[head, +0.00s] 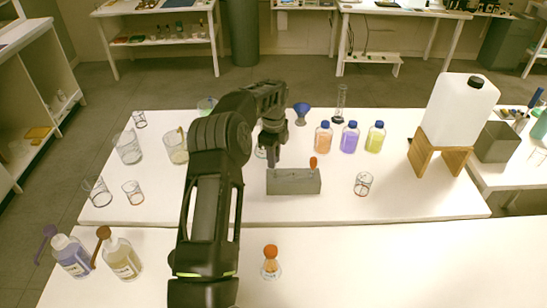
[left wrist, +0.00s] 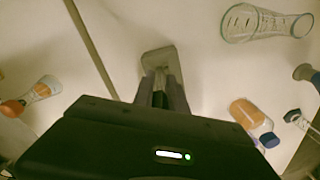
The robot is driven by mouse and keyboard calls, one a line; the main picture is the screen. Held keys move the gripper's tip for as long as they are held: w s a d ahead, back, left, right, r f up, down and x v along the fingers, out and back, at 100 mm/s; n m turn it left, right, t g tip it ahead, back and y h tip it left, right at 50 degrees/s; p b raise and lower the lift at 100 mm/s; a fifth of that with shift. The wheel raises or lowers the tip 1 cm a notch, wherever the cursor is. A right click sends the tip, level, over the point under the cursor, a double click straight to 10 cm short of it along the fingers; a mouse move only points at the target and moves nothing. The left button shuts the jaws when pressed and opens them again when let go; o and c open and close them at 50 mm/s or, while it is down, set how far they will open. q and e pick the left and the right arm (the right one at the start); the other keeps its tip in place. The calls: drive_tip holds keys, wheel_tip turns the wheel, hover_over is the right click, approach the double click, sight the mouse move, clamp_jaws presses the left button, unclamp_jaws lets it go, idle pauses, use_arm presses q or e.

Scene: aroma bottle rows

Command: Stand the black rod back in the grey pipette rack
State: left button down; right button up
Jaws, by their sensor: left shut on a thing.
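The grey pipette rack (head: 295,183) stands on the white table in the middle of the head view. An orange-topped pipette (head: 313,164) stands at its right end. My left gripper (head: 270,157) is above the rack's left end, pointing down. In the left wrist view, its fingers (left wrist: 160,92) are shut on a thin dark piece, the black rod (left wrist: 159,99). Most of the rod is hidden by the fingers. The rack (left wrist: 157,58) shows just beyond the fingertips; I cannot tell whether the rod touches it. My right gripper is not in view.
Bottles with orange (head: 323,138), purple (head: 350,138) and yellow (head: 375,138) liquid stand behind the rack. A small glass beaker (head: 363,185) is to its right, and an orange-topped flask (head: 271,263) is in front. A white canister (head: 460,112) stands on a wooden stand (head: 441,150).

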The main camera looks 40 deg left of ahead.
use_arm(q)
drive_tip(key=shift+f+b, duration=0.4)
drive_tip(key=shift+f, duration=0.4)
drive_tip(key=shift+f, duration=0.25)
drive_tip(key=shift+f+b, duration=0.65)
drive_tip(key=shift+f, duration=0.2)
drive_tip(key=c, duration=1.3)
unclamp_jaws()
drive_tip(key=shift+o, duration=0.2)
drive_tip(key=shift+r+p, duration=1.5)
drive_tip(key=shift+r, duration=1.05)
